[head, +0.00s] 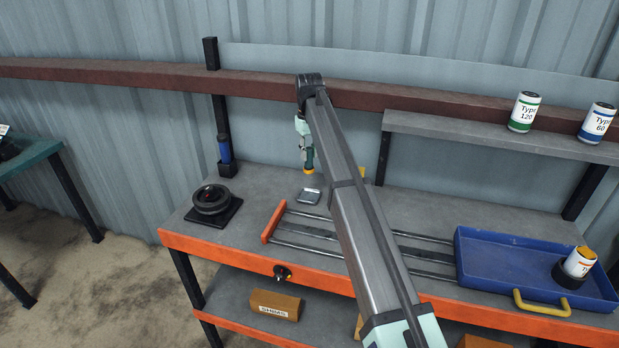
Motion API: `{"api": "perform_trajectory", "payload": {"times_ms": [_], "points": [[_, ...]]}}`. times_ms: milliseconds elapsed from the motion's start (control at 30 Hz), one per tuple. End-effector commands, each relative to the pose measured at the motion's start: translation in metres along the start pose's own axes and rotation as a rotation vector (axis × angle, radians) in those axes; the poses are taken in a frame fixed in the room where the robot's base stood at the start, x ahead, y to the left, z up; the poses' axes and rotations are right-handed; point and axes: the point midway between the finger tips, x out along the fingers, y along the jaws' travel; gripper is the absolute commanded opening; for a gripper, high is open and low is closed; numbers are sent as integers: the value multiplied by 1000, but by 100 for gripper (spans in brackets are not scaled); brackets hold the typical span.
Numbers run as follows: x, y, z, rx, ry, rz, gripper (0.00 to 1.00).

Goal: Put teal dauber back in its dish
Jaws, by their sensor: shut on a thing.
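My gripper (305,146) is above the back middle of the bench, pointing down, partly hidden by my own arm. It is shut on the teal dauber (309,157), which hangs roughly upright with a yellow part at its lower end. A small grey dish (308,196) sits on the bench top below the dauber. The dauber appears apart from the dish, with a gap between them. The exact grip is too small to make out.
A black round device (211,199) stands on the bench at left. Rails (310,232) run to a blue tray (485,245) holding a white can (579,262). A blue cylinder (225,148) stands at the left post. Cans (524,111) stand on the shelf (490,134) at right.

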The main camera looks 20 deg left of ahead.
Motion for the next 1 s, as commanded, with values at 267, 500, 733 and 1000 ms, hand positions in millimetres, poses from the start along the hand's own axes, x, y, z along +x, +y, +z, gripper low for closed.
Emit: {"api": "perform_trajectory", "payload": {"times_ms": [267,500,733,1000], "points": [[54,0,1,1,-1,0,0],[69,0,0,1,1,0,0],[96,0,1,1,-1,0,0],[109,0,0,1,1,0,0]]}}
